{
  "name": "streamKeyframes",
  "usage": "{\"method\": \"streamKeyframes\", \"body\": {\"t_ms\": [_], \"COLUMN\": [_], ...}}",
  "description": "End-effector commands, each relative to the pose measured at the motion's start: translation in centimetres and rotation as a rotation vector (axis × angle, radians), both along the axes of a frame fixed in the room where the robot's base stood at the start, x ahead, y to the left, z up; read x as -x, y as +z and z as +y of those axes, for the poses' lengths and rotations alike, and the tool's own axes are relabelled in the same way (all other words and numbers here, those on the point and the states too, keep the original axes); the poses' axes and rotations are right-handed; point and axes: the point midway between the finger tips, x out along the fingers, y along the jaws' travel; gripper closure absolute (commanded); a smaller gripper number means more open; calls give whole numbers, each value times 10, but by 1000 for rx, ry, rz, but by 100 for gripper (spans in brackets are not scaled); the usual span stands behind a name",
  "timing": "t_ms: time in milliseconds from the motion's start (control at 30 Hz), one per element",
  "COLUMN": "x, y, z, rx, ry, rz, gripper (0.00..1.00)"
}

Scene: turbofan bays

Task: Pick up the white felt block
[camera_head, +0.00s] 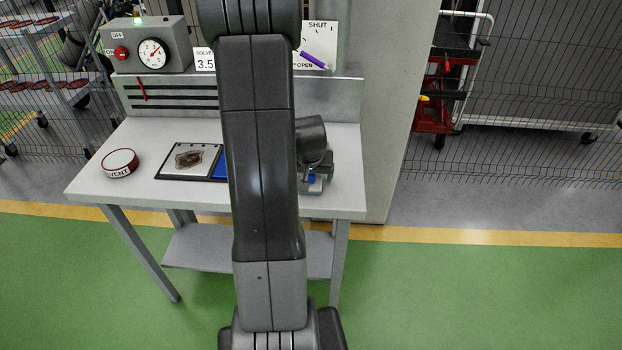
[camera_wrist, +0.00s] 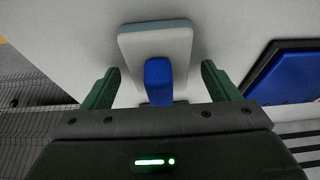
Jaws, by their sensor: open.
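The white felt block (camera_wrist: 150,42) is a pale rounded slab with a blue upright grip (camera_wrist: 158,80), seen close in the wrist view. It lies on the white bench top. My gripper (camera_wrist: 160,70) is open, with one green finger on each side of the blue grip and a gap on both sides. In the head view my gripper (camera_head: 314,172) is at the right part of the bench, partly behind my arm. A bit of blue shows there, and the block itself is mostly hidden.
A black-framed tray (camera_head: 163,177) with a stained plate and a blue panel lies left of my arm. A red-rimmed round tin (camera_head: 119,163) stands at the bench's left. A grey control box (camera_head: 146,44) with a dial and a purple-handled valve sign (camera_head: 316,45) are at the back.

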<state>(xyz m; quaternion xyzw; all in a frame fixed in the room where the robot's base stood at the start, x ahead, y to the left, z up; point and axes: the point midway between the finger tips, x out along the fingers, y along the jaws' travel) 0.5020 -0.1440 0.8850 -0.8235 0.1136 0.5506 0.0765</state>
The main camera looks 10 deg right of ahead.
Motion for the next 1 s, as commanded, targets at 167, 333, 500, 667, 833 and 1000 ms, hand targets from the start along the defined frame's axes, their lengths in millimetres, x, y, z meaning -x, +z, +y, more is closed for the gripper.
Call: {"method": "streamKeyframes", "body": {"t_ms": [167, 333, 500, 667, 833, 1000], "x": [0, 0, 0, 0, -1, -1], "y": [0, 0, 0, 3, 23, 54], "z": [0, 0, 0, 0, 0, 0], "rx": [0, 0, 0, 1, 2, 2], "ry": [0, 0, 0, 0, -1, -1], "rz": [0, 0, -1, -2, -7, -7], "gripper": [26, 59, 71, 71, 71, 71]}}
